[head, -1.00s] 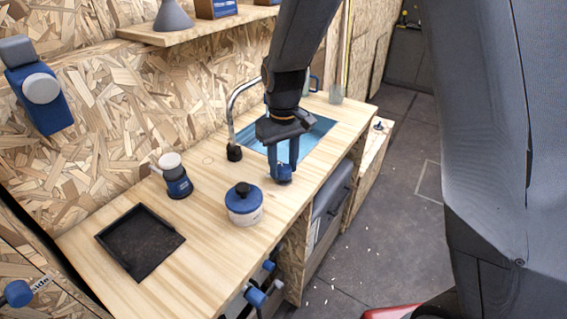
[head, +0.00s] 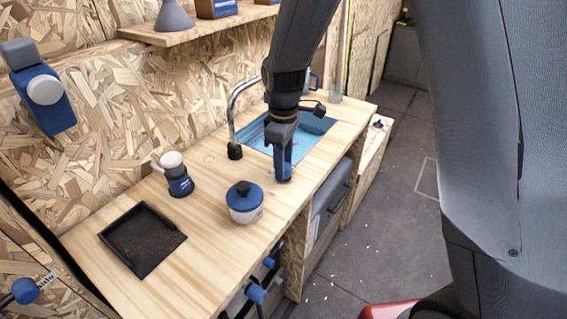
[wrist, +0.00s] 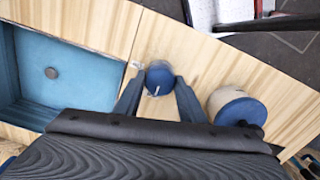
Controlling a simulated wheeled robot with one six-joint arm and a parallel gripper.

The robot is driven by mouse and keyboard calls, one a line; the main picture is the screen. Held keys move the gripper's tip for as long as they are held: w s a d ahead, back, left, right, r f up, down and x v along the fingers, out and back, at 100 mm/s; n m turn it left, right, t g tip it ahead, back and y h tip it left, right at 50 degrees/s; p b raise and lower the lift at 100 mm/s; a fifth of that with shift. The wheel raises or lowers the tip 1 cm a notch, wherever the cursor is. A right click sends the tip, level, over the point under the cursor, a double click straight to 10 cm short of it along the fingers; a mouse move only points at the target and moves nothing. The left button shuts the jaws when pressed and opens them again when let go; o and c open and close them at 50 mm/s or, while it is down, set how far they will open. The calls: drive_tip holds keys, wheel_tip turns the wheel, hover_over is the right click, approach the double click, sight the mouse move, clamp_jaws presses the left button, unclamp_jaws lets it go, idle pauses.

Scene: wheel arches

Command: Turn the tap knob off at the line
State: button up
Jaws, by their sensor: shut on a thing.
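The blue round tap knob (wrist: 159,72) stands on the wooden counter beside the sink, with a thin white pointer mark on its top that points toward the bottom of the wrist view. A small pale mark (wrist: 136,65) lies on the counter to its left. My gripper (wrist: 158,85) reaches down from above, one finger on each side of the knob, and is shut on it. In the head view my gripper (head: 282,168) is seen nearly edge-on and hides most of the knob.
The blue sink (head: 316,125) and curved tap spout (head: 234,112) are behind my gripper. A blue-lidded pot (head: 245,207) stands close by, also in the wrist view (wrist: 236,108). A blue-and-white grinder-like object (head: 178,178) and black tray (head: 142,239) are farther left.

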idle(0.5)
drive_tip(key=o, duration=1)
drive_tip(key=shift+o, duration=0.2)
drive_tip(key=shift+r+b, duration=1)
drive_tip(key=shift+r, duration=2.95)
drive_tip(key=s+d+f+m+t, duration=0.1)
drive_tip(key=s+d+f+m, duration=0.3)
drive_tip(key=s+d+m, duration=0.9)
drive_tip(key=shift+s+d, duration=0.85)
drive_tip(key=shift+s, duration=0.35)
